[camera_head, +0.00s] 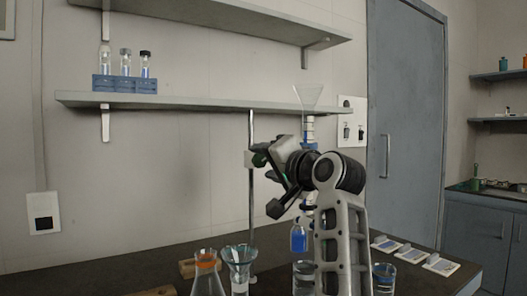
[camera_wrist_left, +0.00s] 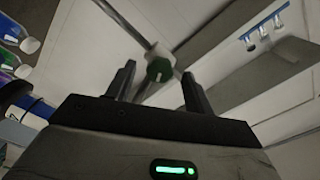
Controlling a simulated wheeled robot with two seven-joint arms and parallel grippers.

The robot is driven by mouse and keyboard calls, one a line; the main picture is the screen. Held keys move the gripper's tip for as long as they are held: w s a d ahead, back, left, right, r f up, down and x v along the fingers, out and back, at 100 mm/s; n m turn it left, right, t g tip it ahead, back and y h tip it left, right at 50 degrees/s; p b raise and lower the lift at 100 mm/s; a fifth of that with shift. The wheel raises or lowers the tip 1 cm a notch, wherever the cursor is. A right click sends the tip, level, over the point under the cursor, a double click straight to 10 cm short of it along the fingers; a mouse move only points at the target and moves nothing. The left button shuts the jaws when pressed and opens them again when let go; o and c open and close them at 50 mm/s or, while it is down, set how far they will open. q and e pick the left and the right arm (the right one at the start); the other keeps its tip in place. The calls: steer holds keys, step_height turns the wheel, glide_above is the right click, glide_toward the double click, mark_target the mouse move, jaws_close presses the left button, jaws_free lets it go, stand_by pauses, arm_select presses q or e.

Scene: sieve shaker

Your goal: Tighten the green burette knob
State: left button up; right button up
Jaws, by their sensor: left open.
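The green burette knob (camera_wrist_left: 158,69), with a pale index mark on its face, shows between my left fingers in the left wrist view. It sits by a metal rod. My left gripper (camera_wrist_left: 158,76) is open, with one finger to each side of the knob; I cannot tell whether either finger touches it. In the head view, my left gripper (camera_head: 265,184) is beside the upright metal stand rod (camera_head: 252,195), and a small dark green part (camera_head: 259,160) shows by its upper finger. My right gripper is not in view.
A funnel (camera_head: 308,97) tops the burette behind my arm. On the dark table stand an orange-liquid flask (camera_head: 206,262), a glass with a funnel (camera_head: 239,262) and beakers (camera_head: 384,278). A shelf (camera_head: 200,103) holding a blue vial rack (camera_head: 125,84) runs above.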

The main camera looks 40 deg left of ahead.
arm_select(q)
steer(key=shift+w+a, duration=0.15)
steer(key=shift+a, duration=0.65)
steer(key=c, duration=1)
steer(key=shift+o, duration=0.2)
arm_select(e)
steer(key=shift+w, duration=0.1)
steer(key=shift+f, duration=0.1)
arm_select(q)
steer(key=shift+f+m+b, duration=0.1)
steer(key=shift+m+b, duration=0.5)
steer(key=shift+m, duration=0.5)
steer(key=m+b, duration=0.1)
steer(key=m, duration=0.2)
steer(key=shift+m, duration=0.6)
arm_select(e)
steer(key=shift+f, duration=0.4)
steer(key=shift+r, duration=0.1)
